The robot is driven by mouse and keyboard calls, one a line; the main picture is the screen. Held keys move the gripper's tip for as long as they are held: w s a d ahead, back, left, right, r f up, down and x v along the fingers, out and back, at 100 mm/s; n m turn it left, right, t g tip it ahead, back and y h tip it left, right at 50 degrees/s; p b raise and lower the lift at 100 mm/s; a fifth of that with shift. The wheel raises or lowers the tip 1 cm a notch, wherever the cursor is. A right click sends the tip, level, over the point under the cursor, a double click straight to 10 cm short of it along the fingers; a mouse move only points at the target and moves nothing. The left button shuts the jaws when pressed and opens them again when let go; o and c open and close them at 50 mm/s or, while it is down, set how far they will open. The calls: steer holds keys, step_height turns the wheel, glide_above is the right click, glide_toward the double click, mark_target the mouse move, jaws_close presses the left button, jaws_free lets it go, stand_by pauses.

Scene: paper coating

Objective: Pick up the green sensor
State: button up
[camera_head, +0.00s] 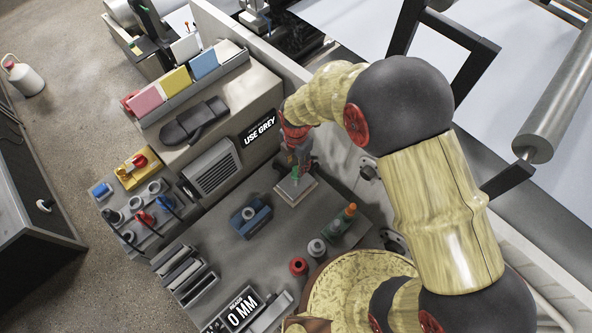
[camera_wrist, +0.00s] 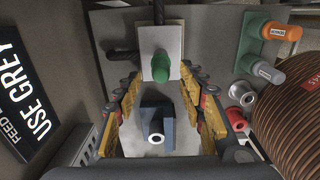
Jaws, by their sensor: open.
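The green sensor (camera_head: 295,172) stands upright on a small pale square block (camera_head: 303,188) on the grey bench. In the wrist view the green sensor (camera_wrist: 161,67) shows near the top middle, against the white block (camera_wrist: 174,40). My gripper (camera_head: 298,160) hangs just above and around the block's area in the head view. In the wrist view my gripper (camera_wrist: 162,80) has its fingers spread apart, one on each side of the green sensor, with nothing held. I cannot tell whether the fingertips are level with the sensor.
A blue holder (camera_head: 251,218) sits left of the block. A green stand (camera_head: 334,236) with orange and grey cylinders, a red spool (camera_head: 298,266) and a grey one (camera_head: 317,248) stand nearby. The "USE GREY" sign (camera_head: 259,130) is behind left. Bare bench (camera_head: 225,253) lies in front.

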mark_target(296, 168)
step_height(296, 168, down, 5)
steer(key=shift+r+p, duration=0.15)
steer(key=shift+p, duration=0.2)
steer(key=shift+s, duration=0.1)
steer(key=shift+c, duration=0.7)
jaws_close()
